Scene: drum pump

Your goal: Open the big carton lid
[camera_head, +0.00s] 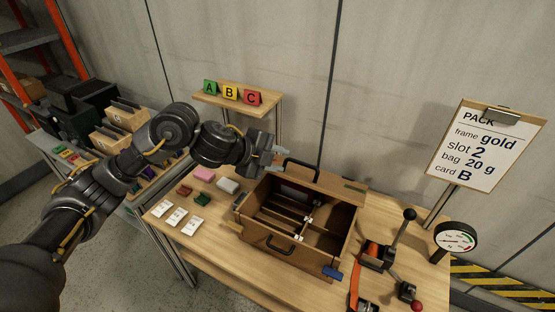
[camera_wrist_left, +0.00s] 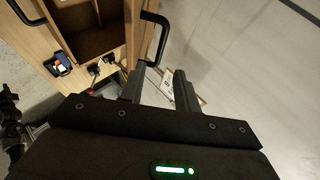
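A brown wooden box (camera_head: 265,237) stands on the table with its top open, showing inner dividers. A dark handle (camera_head: 283,246) is on its front, and a second black handle (camera_head: 301,163) rises at the back edge. I cannot tell whether the back panel (camera_head: 327,181) is the lid or a wall. My left gripper (camera_head: 281,154) is beside the back handle, at its left end. In the left wrist view the gripper (camera_wrist_left: 158,87) has its fingers apart, with the black handle (camera_wrist_left: 163,22) just beyond and no clear grip on it. My right gripper is not in view.
A lever tool with an orange strap (camera_head: 372,256) and a gauge (camera_head: 455,239) stand right. An A-B-C card shelf (camera_head: 240,100) is behind.

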